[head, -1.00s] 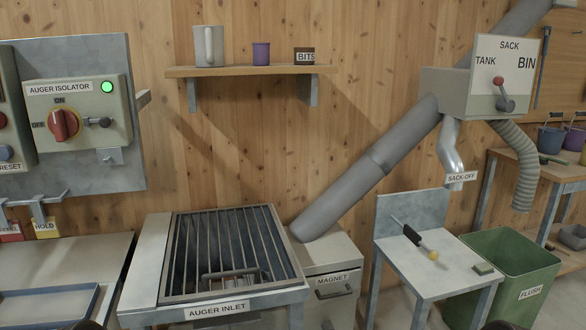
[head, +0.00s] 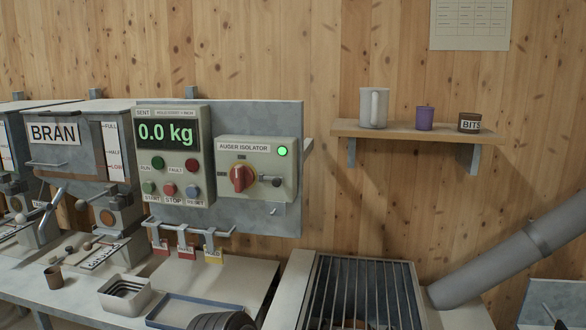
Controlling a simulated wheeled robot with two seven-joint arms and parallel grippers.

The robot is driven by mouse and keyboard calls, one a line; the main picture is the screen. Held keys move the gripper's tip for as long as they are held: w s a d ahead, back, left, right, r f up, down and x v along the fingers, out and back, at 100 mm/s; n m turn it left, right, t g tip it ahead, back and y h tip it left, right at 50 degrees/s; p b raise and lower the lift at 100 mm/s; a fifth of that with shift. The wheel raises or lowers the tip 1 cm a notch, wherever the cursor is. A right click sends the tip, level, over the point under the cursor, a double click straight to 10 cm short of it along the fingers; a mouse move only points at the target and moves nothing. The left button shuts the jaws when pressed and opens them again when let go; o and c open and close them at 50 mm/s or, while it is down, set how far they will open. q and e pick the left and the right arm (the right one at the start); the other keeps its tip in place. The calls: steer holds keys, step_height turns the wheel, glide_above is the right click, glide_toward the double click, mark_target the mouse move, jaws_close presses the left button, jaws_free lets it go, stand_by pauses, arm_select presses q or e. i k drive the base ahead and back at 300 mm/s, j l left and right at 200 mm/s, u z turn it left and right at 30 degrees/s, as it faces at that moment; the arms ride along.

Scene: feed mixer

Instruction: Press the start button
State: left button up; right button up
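The start button (head: 149,187) is a small green button at the lower left of the grey control box (head: 172,190) in the head view, above a START label. A red stop button (head: 169,189) and a blue reset button (head: 192,191) sit to its right. Above them are a dark green RUN lamp (head: 158,162) and a dark red FAULT lamp (head: 191,165). The display (head: 167,134) reads 0.0 kg. Neither gripper can be made out. A dark ribbed shape at the bottom edge cannot be identified for sure.
The auger isolator (head: 256,167) with its red knob and lit green lamp is right of the control box. Tags hang on hooks below. A metal tin (head: 125,294) and blue-rimmed tray (head: 197,314) stand on the bench. The auger inlet grate (head: 362,295) is at the lower right.

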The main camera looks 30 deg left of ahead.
mark_target(149, 186)
steer(key=u, duration=1.55)
